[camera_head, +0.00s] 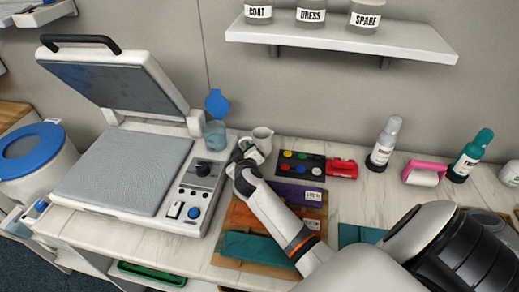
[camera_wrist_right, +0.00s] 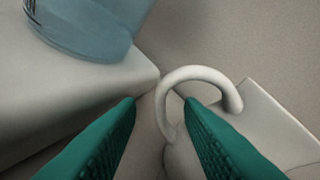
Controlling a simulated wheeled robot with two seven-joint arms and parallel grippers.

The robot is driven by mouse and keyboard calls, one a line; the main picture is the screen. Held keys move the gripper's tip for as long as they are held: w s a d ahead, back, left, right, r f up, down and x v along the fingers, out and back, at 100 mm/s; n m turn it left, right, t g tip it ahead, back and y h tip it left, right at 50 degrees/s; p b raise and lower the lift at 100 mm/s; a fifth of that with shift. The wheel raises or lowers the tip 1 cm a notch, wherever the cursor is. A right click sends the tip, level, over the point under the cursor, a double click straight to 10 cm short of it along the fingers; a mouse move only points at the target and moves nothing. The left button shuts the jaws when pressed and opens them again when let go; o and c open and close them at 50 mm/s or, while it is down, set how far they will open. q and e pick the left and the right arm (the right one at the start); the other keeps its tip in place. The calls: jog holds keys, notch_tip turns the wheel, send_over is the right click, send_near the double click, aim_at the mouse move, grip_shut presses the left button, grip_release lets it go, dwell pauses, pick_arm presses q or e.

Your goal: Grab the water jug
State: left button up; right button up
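The water jug (camera_head: 262,138) is a small cream pitcher on the counter, just right of the heat press. In the head view my right gripper (camera_head: 250,155) is in front of it and hides its lower part. In the right wrist view, the jug's loop handle (camera_wrist_right: 203,73) rises ahead of the teal fingers (camera_wrist_right: 160,125). The fingers are spread apart, and the handle's near side shows in the gap between them. The right finger covers part of the jug. I cannot tell whether it touches it. My left gripper is not in view.
The heat press (camera_head: 125,168) stands open at the left. A blue translucent cup (camera_head: 215,134) with a raised blue lid is close to the jug, by the press. A shelf (camera_head: 340,38) hangs above.

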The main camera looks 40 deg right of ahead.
jog(key=shift+w, duration=0.1)
jog(key=shift+c, duration=0.5)
grip_shut()
jog(key=shift+r, duration=0.1)
